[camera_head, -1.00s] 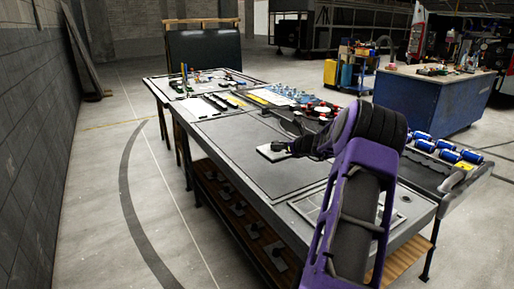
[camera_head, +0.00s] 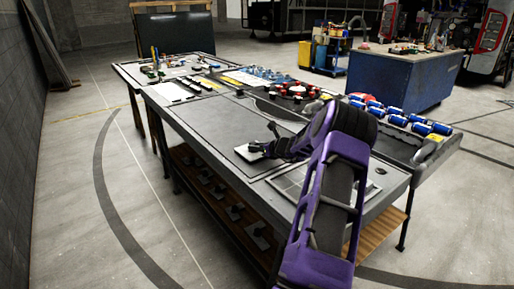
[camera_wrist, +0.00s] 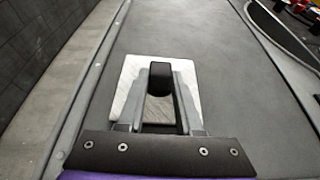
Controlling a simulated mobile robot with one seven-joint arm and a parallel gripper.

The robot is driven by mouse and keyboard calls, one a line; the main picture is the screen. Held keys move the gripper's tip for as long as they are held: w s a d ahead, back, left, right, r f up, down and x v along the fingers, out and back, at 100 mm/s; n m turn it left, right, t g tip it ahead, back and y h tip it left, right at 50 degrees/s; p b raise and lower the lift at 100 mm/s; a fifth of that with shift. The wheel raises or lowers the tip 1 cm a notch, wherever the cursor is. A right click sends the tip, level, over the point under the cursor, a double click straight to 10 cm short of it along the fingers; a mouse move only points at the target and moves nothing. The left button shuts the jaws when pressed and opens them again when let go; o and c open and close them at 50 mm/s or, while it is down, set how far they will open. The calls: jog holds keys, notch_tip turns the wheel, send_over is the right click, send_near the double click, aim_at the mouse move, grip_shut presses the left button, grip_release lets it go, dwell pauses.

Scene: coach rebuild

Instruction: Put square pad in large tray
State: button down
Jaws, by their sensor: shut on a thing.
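The square pad (camera_wrist: 130,82) is a thin, pale plate with a black block (camera_wrist: 160,77) on it, seen in the wrist view. My gripper (camera_wrist: 160,92) is shut on this black block, with one finger at each side. In the head view the pad (camera_head: 251,150) is at the tip of my gripper (camera_head: 273,145), over the dark flat panel (camera_head: 205,118) of the long table. I cannot tell whether the pad touches the panel or hangs just above it. Which surface is the large tray is not clear; this panel is a large, thin-edged rectangle.
A side tray (camera_head: 395,147) with several blue cylinders (camera_head: 395,111) lies right of my arm. Small parts and red-black pieces (camera_head: 296,90) crowd the table's far end. A framed grey plate (camera_head: 290,183) lies at the near end. Most of the dark panel is bare.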

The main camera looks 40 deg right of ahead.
jog(key=shift+f, duration=0.15)
jog(key=c, duration=0.6)
grip_release()
jog(key=shift+r, duration=0.2)
jog(key=v, duration=1.2)
jog(key=shift+p, duration=0.3)
